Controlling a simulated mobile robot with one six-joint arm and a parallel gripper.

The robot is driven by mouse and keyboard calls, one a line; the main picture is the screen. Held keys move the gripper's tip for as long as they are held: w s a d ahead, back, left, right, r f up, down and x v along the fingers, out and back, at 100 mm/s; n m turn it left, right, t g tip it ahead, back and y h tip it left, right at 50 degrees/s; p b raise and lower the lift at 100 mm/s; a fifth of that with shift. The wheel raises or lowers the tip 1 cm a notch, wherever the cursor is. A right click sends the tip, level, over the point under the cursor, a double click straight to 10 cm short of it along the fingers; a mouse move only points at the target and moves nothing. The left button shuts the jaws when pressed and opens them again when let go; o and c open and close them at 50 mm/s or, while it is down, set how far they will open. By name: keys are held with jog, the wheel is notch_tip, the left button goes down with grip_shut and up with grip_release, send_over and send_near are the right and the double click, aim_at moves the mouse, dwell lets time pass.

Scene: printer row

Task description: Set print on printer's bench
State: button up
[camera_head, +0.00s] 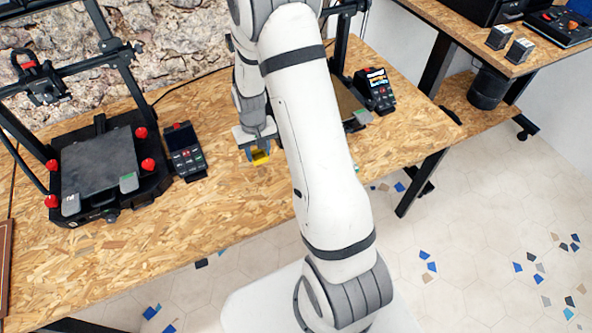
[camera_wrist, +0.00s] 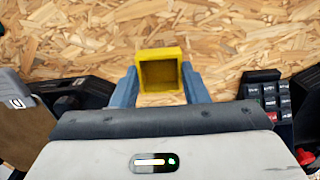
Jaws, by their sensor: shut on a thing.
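In the head view my gripper (camera_head: 259,151) hangs over the wooden bench (camera_head: 225,215), between the two printers. I cannot tell whether the print touches the bench top. The left printer (camera_head: 97,170) has a dark, bare bed. The right printer (camera_head: 350,105) is largely hidden behind my arm.
A control box (camera_head: 184,150) stands right of the left printer, and another (camera_head: 376,90) right of the right printer. The bench front is clear. A second table (camera_head: 470,40) at the back right holds two small boxes (camera_head: 508,43) and dark equipment. A black bin (camera_head: 488,88) stands below.

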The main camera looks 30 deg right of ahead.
jog(key=shift+w, duration=0.4)
jog(key=s+d+b, duration=0.9)
jog(key=d+b, duration=0.2)
jog(key=d, duration=0.1)
jog(key=f, duration=0.5)
jog(key=shift+s+f, duration=0.2)
jog(key=shift+s, duration=0.15)
jog(key=shift+f+b, duration=0.4)
jog(key=shift+f, duration=2)
jog(key=o, duration=0.9)
